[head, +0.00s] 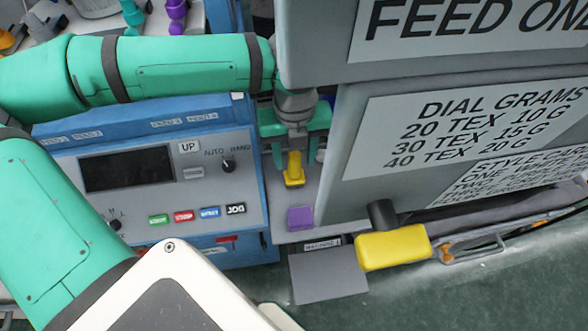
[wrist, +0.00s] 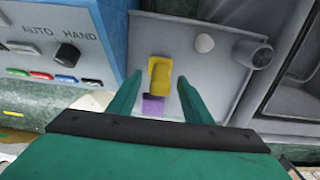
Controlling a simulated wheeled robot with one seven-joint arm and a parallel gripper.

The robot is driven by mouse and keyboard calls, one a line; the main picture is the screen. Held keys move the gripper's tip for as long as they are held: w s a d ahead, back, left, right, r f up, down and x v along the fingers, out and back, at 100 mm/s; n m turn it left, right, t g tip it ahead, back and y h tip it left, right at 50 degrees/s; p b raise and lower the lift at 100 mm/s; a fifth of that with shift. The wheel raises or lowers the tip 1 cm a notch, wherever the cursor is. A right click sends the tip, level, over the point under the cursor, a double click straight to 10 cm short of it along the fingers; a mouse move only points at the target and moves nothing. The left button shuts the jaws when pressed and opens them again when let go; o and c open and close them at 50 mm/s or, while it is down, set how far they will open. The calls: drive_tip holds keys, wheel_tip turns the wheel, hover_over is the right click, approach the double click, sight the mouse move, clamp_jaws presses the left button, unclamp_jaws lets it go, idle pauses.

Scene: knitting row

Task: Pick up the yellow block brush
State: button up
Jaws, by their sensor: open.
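The yellow block brush (head: 294,172) lies on a narrow grey shelf (head: 283,238) between a blue control box and a grey machine housing. My gripper (head: 294,150) points down at it from the back, with its teal fingers spread apart. In the wrist view the yellow block brush (wrist: 159,77) shows in the gap between the two open fingertips (wrist: 158,78). Neither finger is seen touching it, and the height left between them is hard to tell.
The blue control box (head: 150,185) stands left, the grey housing (head: 345,150) right. A yellow handle (head: 393,247) sticks out at front right. A pale round knob (wrist: 205,43) stands near the shelf's back.

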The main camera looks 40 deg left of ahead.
drive_tip(key=shift+w+f, duration=0.15)
drive_tip(key=shift+f, duration=0.05)
drive_tip(key=shift+s+a, duration=0.15)
drive_tip(key=shift+s, duration=0.1)
drive_tip(key=c, duration=1.1)
drive_tip(key=shift+w+d, duration=0.15)
drive_tip(key=shift+d, duration=0.1)
drive_tip(key=shift+c, duration=0.2)
